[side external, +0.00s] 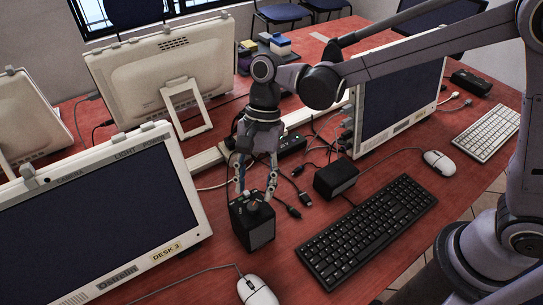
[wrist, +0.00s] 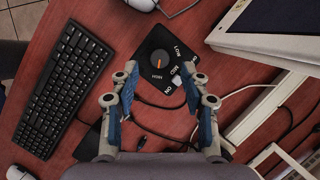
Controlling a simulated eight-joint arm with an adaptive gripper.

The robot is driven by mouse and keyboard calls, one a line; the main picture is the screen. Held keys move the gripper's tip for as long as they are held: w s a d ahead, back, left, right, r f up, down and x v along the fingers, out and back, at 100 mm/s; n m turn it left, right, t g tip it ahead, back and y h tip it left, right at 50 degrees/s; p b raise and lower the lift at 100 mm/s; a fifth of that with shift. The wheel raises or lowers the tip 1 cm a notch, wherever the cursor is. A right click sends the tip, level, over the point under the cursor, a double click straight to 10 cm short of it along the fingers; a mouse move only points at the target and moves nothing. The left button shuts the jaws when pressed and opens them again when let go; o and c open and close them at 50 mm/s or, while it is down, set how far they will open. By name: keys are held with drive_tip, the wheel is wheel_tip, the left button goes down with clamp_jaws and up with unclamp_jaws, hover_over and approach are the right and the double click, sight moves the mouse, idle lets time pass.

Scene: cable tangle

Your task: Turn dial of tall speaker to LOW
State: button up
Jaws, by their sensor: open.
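The tall speaker (side external: 254,228) is a black box standing on the red desk between the left monitor and the black keyboard. In the wrist view, its black top (wrist: 178,78) carries a round dark dial (wrist: 159,62) with an orange mark. White labels lie along the right side of the top, with LOW at the upper right; the others are partly hard to read. The mark does not clearly line up with LOW. My gripper (side external: 256,190) points down over the speaker's top, open, its blue-padded fingers spread (wrist: 166,92) on either side. I cannot tell whether they touch it.
A shorter black speaker (side external: 336,179) stands to the right. The black keyboard (side external: 367,230) lies in front of it, and a white mouse (side external: 256,291) at the front. Loose black cables (side external: 296,190) lie behind the speaker. Monitors (side external: 95,222) stand at left and right.

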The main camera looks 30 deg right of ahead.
sight(253, 206)
drive_tip(key=shift+x, duration=1.7)
clamp_jaws()
